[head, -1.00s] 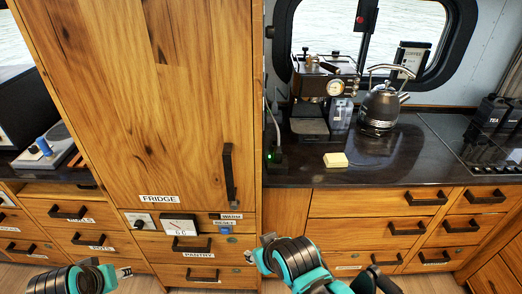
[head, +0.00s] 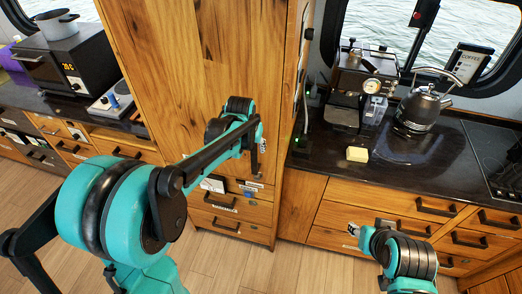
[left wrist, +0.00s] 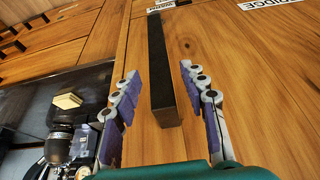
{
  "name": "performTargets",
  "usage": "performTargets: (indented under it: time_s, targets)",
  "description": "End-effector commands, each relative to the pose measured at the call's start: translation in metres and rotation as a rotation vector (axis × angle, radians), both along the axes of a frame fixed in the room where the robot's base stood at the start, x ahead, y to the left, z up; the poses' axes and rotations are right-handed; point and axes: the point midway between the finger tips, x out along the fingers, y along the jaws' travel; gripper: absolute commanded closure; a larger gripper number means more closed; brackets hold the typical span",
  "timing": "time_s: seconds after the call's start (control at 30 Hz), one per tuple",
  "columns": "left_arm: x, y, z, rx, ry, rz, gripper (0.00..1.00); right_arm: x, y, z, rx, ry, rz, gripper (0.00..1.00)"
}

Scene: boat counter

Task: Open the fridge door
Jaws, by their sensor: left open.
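The fridge door (head: 180,55) is a tall wooden panel and looks closed. Its dark bar handle (left wrist: 166,90) shows in the left wrist view, between the two fingers of my left gripper (left wrist: 159,70). The fingers are open, with a gap to the handle on each side. In the head view my left gripper (head: 262,144) is at the door's lower right, and the arm hides the handle there. Part of the FRIDGE label (left wrist: 268,3) shows at the top of the wrist view. My right gripper (head: 354,230) is low by the right-hand drawers, its fingers unclear.
Right of the fridge, the dark counter (head: 400,170) bears a coffee machine (head: 350,85), a kettle (head: 418,108) and a yellow block (head: 357,154). Drawers (head: 228,205) lie below the door. The floor (head: 235,265) in front looks clear.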

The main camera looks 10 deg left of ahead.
Motion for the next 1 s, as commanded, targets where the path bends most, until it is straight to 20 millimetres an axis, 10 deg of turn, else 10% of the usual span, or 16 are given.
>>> performTargets:
  time_s: [0.33,0.73,0.9,1.0]
  targets:
    - [0.021,-0.001,-0.051,0.0,-0.001,0.0,0.57,0.0,0.0,-0.011,0.0,0.0,0.0,0.6]
    - [0.024,-0.001,-0.059,0.0,-0.001,0.0,0.57,0.0,0.0,-0.012,0.0,0.0,0.0,0.6]
    - [0.024,-0.001,-0.059,0.0,-0.001,0.0,1.0,0.0,0.0,-0.012,0.0,0.0,0.0,0.6]
    - [0.024,-0.001,-0.059,0.0,-0.001,0.0,1.0,0.0,0.0,-0.012,0.0,0.0,0.0,0.6]
